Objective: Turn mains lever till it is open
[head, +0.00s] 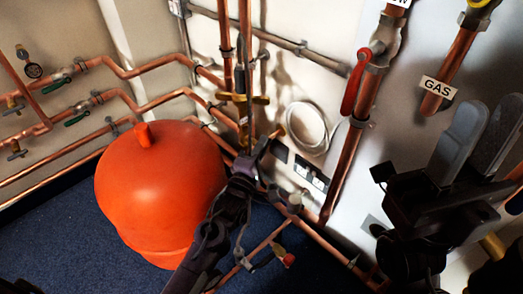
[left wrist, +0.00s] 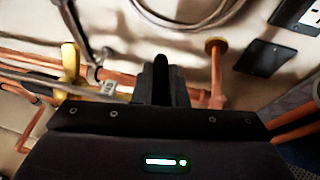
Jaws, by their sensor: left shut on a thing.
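My left gripper (head: 262,146) reaches in low at the centre, in front of the pipework by the wall. In the left wrist view its dark fingers (left wrist: 161,78) are closed together; what they hold is hidden. A brass valve body (head: 240,99) with vertical pipes stands just above it, and brass also shows at the left of the wrist view (left wrist: 70,62). A red lever (head: 353,86) hangs down beside a thick copper pipe, roughly along it, away from both grippers. Which lever is the mains one I cannot tell. My right gripper (head: 484,135) is open and empty.
A large orange vessel (head: 158,190) stands left of my left arm. Copper pipes (head: 150,66) with small valves run along the left wall. A coiled white hose (head: 306,127) and sockets (head: 311,175) are on the wall. A GAS label (head: 438,88) marks the right pipe.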

